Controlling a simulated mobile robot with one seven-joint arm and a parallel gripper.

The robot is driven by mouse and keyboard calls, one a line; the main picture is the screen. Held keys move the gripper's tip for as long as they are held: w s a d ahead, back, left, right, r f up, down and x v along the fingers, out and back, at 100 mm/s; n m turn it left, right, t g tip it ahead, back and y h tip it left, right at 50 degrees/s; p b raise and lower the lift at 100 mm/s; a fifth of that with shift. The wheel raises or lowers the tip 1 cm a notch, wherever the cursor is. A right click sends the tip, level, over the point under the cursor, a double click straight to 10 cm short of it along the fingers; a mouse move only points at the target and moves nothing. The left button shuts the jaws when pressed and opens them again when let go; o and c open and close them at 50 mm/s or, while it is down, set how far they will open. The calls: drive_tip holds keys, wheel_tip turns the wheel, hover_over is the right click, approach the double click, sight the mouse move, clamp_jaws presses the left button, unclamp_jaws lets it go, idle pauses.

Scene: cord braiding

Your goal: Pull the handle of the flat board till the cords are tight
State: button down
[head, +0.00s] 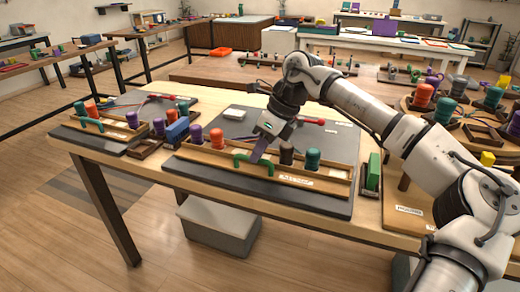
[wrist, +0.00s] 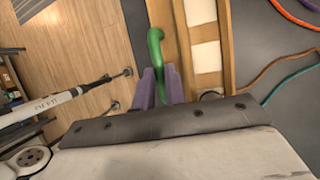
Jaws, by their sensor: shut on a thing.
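The flat board (head: 240,126) is dark grey and lies on the near wooden table, with a wooden rail (head: 215,155) along its front. A green curved handle (head: 241,160) stands on the rail; it also shows in the wrist view (wrist: 156,42). My gripper (head: 258,156) comes down at the handle. In the wrist view its purple fingers (wrist: 160,88) are shut on the handle, one on each side. Purple, brown and green spools stand along the rail. Orange (wrist: 296,14), brown and teal cords (wrist: 292,84) cross the grey board; the orange and teal ones bend visibly.
A similar board (head: 125,103) with spools and its own green handle lies to the left. A blue block (head: 177,131) stands between the boards. A green block (head: 373,170) and round wooden stand are at right. Open floor lies before the table.

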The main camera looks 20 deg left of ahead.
drive_tip(key=shift+s+a+b, duration=0.1)
drive_tip(key=shift+s+b, duration=0.4)
drive_tip(key=shift+s, duration=1.8)
drive_tip(key=c, duration=1.5)
unclamp_jaws()
drive_tip(key=shift+s, duration=0.1)
drive_tip(key=shift+o, duration=0.2)
drive_tip(key=shift+r, duration=0.1)
drive_tip(key=shift+w+r, duration=0.2)
drive_tip(key=shift+r, duration=0.05)
drive_tip(key=p+v, duration=0.1)
drive_tip(key=v, duration=1.2)
